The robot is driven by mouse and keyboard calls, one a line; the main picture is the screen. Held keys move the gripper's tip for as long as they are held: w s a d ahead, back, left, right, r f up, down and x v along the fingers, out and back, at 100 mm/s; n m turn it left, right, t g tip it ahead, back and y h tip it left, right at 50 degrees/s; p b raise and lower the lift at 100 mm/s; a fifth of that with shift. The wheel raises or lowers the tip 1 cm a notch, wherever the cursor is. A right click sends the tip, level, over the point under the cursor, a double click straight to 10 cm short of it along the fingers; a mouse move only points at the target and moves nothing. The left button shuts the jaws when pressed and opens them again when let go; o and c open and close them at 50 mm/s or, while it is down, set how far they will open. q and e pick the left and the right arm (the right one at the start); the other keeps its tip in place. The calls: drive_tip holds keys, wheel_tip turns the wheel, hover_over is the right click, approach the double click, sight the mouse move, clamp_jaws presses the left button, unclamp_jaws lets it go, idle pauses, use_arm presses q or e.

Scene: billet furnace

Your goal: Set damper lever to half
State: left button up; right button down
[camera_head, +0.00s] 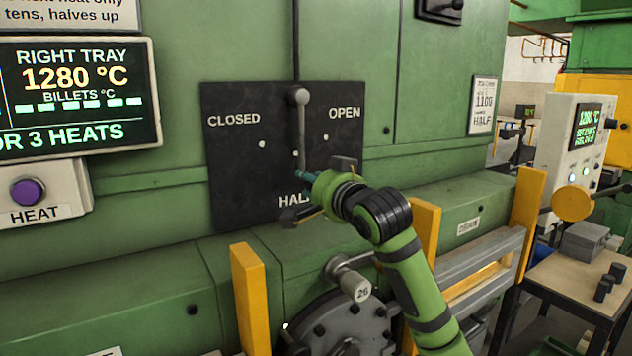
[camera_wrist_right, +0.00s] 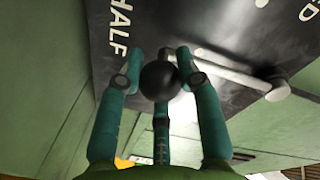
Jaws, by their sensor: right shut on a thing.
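The damper lever (camera_head: 301,130) is a grey rod on a dark plate (camera_head: 228,165) lettered CLOSED at left, OPEN at right and HALF at the bottom. It hangs nearly straight down from its upper round end, toward the HALF lettering (camera_head: 291,200), which my gripper partly covers. My right gripper (camera_head: 301,175) is at the lever's lower end. In the right wrist view, the teal fingers of this gripper (camera_wrist_right: 159,56) are closed around the lever's black ball knob (camera_wrist_right: 160,82). The knob is hidden in the head view. My left gripper is out of view.
A HEAT panel with a purple button (camera_head: 28,192) and a display (camera_head: 80,95) are at left. Yellow posts (camera_head: 250,300) and a round grey fitting (camera_head: 345,325) stand below the plate. A wooden table (camera_head: 570,290) is at right.

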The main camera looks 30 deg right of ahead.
drive_tip(key=shift+f, duration=0.1)
drive_tip(key=c, duration=0.8)
unclamp_jaws()
drive_tip(key=s, duration=0.8)
drive_tip(key=s+r, duration=0.1)
drive_tip(key=s, duration=0.3)
drive_tip(key=shift+a, duration=0.1)
drive_tip(key=shift+w, duration=0.1)
